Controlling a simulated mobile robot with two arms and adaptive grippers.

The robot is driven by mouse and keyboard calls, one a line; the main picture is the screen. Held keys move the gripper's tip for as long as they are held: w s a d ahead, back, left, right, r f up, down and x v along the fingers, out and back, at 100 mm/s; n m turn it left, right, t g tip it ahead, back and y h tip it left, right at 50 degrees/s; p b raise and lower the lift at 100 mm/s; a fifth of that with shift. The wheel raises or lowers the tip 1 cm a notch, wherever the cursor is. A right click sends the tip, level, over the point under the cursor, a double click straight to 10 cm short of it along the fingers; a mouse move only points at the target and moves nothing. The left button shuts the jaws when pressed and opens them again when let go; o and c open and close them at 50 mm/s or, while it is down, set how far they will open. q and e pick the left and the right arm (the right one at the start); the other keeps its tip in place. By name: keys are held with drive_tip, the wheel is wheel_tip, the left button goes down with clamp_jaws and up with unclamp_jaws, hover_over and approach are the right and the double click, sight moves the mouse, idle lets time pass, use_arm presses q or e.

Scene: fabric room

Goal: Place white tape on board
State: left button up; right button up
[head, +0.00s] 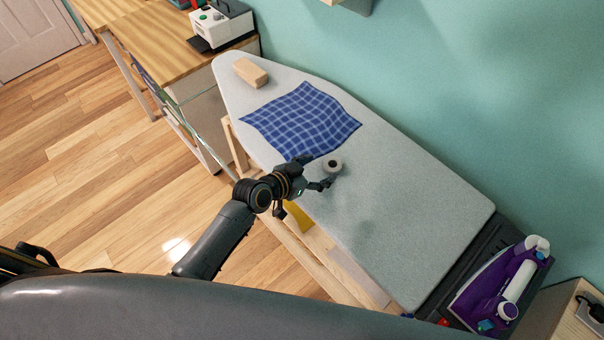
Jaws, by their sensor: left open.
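The white tape (332,164) is a small roll with a dark centre. It is over the grey ironing board (400,215), just right of the blue checked cloth's lower corner. My left gripper (325,173) is open, with its fingertips close beside the roll. I cannot tell whether a finger touches the roll, or whether the roll rests fully on the board. My right gripper is out of view.
A blue checked cloth (303,118) and a wooden block (251,72) lie on the board. A purple and white iron (500,283) stands on the dark rest at the right end. A wooden table (165,45) is at the upper left. The board's right half is clear.

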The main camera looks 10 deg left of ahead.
use_arm(q)
drive_tip(key=v, duration=0.7)
drive_tip(key=shift+b, duration=0.35)
